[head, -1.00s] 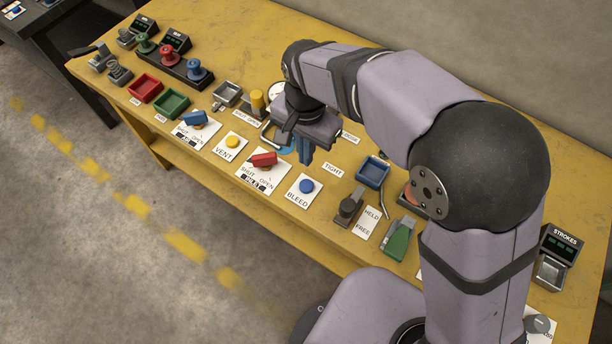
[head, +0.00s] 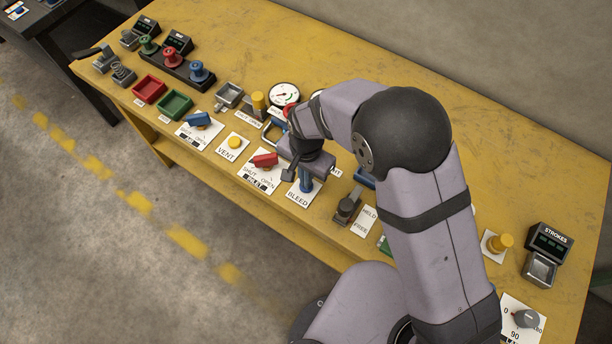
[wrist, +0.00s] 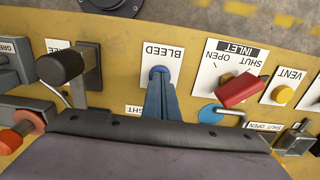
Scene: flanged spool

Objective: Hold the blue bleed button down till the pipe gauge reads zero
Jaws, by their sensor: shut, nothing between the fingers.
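The blue bleed button (wrist: 159,71) shows at the tips of my fingers in the wrist view, on the white BLEED plate (wrist: 164,53). My gripper (wrist: 162,82) is shut and empty, with its blue fingers over the button. I cannot tell whether they touch it or press it down. In the head view my gripper (head: 305,189) stands above the BLEED plate (head: 297,199) and hides the button. A round white gauge (head: 284,94) stands behind, its needle too small to read. A second dial beside it is mostly hidden by my arm; I cannot tell which is the pipe gauge.
The red INLET lever (head: 264,160) and yellow VENT button (head: 235,143) lie left of the BLEED plate. A black-knobbed clamp (head: 348,206) beside a HELD/FREE label stands close on the right. Trays and a STROKES counter (head: 548,242) are farther off. The back right of the bench is clear.

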